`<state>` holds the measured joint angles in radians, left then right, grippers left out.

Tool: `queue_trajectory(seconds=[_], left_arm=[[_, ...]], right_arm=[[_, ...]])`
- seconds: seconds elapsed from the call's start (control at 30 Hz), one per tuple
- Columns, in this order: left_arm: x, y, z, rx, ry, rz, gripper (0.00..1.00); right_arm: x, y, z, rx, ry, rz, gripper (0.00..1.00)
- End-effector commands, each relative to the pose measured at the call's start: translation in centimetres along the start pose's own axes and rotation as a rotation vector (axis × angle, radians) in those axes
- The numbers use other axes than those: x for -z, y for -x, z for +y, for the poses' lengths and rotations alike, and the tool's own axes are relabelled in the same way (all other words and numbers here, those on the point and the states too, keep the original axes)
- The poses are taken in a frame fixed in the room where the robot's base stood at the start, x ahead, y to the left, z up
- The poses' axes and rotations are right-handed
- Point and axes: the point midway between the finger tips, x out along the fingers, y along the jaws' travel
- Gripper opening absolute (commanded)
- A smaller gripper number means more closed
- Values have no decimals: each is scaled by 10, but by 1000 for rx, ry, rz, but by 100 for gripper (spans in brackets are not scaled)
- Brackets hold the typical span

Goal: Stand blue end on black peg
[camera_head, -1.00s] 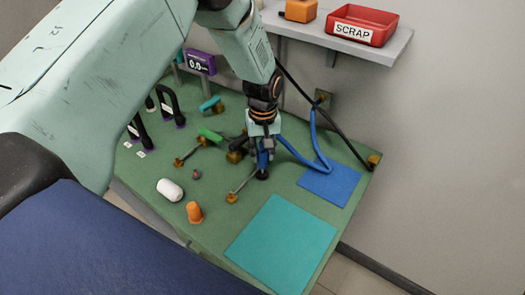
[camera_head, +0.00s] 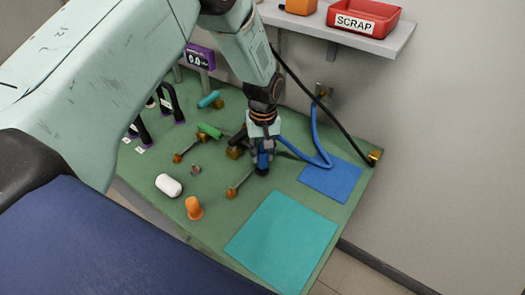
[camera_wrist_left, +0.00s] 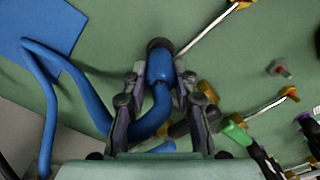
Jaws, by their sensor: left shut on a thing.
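My left gripper (camera_head: 263,158) is shut on the blue end (camera_head: 263,160) of a blue hose, low over the green bench. In the left wrist view the blue end (camera_wrist_left: 160,66) is between the two fingers (camera_wrist_left: 160,80). A dark round piece (camera_wrist_left: 159,43) shows at its far tip; I cannot tell whether this is the hose's own collar or the black peg. In the head view the same dark piece (camera_head: 262,171) is under the blue end, near the bench top. The blue hose (camera_head: 297,153) bends away to the right. My right gripper is not in view.
A blue mat (camera_head: 332,180) and a teal mat (camera_head: 282,240) lie to the right and front. A white cylinder (camera_head: 169,185), an orange piece (camera_head: 194,208) and several brass-ended rods (camera_head: 232,193) lie to the left. A shelf (camera_head: 345,38) with a red SCRAP tray (camera_head: 364,22) is above.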

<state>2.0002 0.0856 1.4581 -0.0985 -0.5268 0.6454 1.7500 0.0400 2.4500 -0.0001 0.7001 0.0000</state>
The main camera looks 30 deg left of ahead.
Motion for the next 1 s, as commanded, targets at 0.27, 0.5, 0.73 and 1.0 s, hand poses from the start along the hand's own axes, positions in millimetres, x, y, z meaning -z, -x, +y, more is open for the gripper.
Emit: queue_trajectory(seconds=[0.27,0.5,0.73,1.0], left_arm=[[0,-6,0,0,0,1,0],[0,-12,0,0,0,0,0],[0,-12,0,0,0,0,41],[0,-12,0,0,0,0,55]], right_arm=[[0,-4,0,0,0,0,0],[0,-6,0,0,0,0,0],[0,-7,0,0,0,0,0],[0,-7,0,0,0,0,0]])
